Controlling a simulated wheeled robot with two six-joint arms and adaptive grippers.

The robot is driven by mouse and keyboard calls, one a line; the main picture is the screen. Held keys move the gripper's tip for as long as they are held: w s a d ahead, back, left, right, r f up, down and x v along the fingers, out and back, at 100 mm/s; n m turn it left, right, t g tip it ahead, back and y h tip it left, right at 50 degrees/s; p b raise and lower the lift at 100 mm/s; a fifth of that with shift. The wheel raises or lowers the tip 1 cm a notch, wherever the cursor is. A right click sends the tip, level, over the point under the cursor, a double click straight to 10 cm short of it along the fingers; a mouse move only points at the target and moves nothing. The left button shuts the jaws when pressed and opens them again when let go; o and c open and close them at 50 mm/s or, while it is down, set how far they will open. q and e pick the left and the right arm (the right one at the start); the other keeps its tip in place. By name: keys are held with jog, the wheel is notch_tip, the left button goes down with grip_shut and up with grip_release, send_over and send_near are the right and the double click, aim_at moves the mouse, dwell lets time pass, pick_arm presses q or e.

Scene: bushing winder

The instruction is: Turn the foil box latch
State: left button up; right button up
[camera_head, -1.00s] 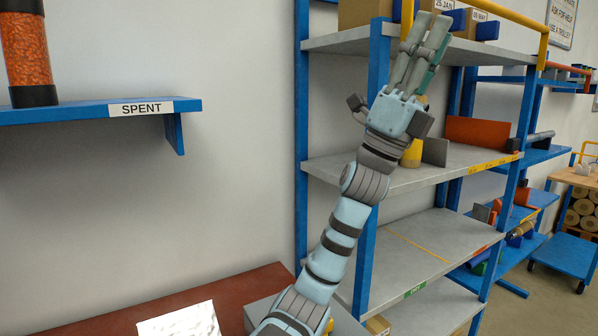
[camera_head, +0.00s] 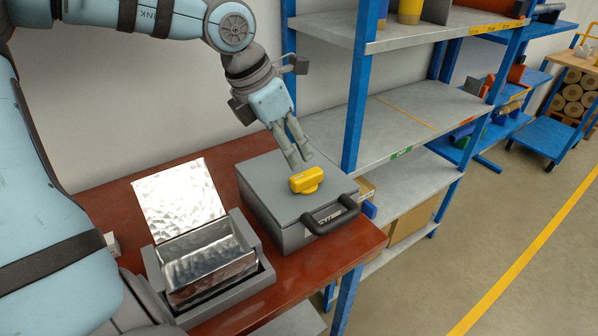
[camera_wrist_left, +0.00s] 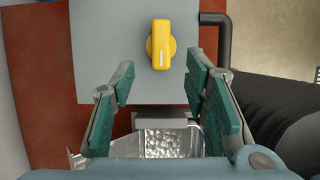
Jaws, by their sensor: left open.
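A yellow latch (camera_head: 306,180) sits on the flat lid of a closed grey box (camera_head: 262,180) with a dark carrying handle (camera_head: 330,214). In the wrist view the yellow latch (camera_wrist_left: 161,45) is elongated, with a short white mark at its lower end, and points up and down the picture. My left gripper (camera_head: 299,160) points down just above and behind the latch. In the wrist view its green-padded fingers (camera_wrist_left: 162,78) are spread, with nothing between them, and the latch shows beyond the tips. My right gripper is not in view.
The box stands on a red-brown bench (camera_head: 113,203). Left of it is an open foil-lined tray (camera_head: 262,279) with its shiny lid (camera_head: 178,200) raised. A blue-framed shelf rack (camera_head: 357,95) stands close on the right. Clear floor (camera_head: 500,235) lies further right.

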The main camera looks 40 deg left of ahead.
aim_at(305, 174)
pick_arm(q)
jog(key=b+x, duration=0.1)
jog(key=x, duration=0.7)
jog(key=shift+w+d+f, duration=0.2)
jog(key=shift+f, duration=0.05)
grip_shut()
